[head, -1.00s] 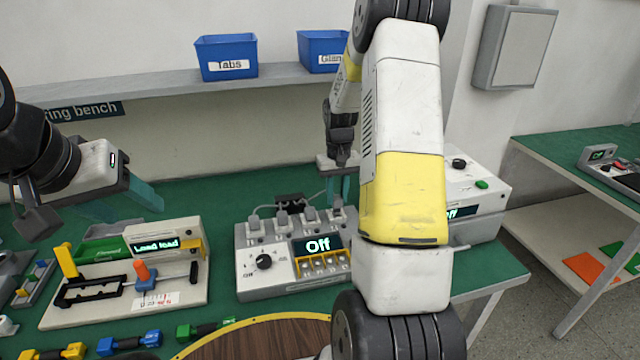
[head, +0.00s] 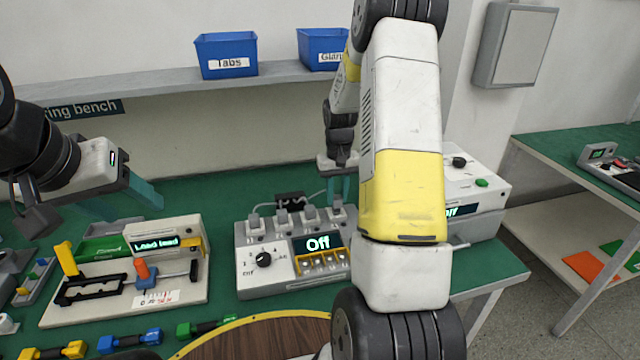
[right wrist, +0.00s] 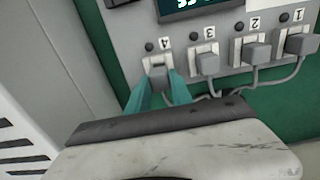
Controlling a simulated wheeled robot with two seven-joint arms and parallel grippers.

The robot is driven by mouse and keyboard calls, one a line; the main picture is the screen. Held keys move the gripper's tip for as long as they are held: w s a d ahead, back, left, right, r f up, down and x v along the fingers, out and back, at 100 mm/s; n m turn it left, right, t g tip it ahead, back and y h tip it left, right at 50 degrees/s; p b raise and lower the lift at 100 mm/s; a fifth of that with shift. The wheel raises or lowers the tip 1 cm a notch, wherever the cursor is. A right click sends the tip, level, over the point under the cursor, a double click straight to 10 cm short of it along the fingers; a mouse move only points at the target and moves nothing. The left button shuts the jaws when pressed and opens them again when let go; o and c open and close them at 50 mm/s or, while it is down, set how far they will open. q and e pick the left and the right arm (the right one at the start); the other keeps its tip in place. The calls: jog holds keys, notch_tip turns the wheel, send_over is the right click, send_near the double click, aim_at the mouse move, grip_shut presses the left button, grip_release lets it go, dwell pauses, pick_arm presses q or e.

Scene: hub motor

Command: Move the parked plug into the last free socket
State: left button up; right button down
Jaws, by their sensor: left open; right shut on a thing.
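The grey socket unit (head: 265,285) stands on the green bench, its display reading Off. Its sockets run in a row along its back edge, and the right wrist view shows them numbered 1 to 4. Grey plugs with cables sit at socket 3 (right wrist: 207,63), socket 2 (right wrist: 255,53) and socket 1 (right wrist: 298,44). My right gripper (head: 339,197) points down at the row's right end. It is shut on a grey plug (right wrist: 159,77) at socket 4; whether the plug is fully seated I cannot tell. My left gripper (head: 128,202) is open and empty above the left fixture.
A fixture with a Load display (head: 155,245) and orange handle stands left of the socket unit. Coloured tools lie in front. A grey box with a green button (head: 481,183) stands right, partly behind my right arm. Blue bins (head: 226,55) sit on the shelf.

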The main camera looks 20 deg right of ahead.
jog(key=shift+f, duration=1.05)
jog(key=c, duration=1.1)
grip_release()
jog(key=shift+o, duration=0.2)
notch_tip(320, 180, up, 8)
jog(key=shift+f, duration=0.1)
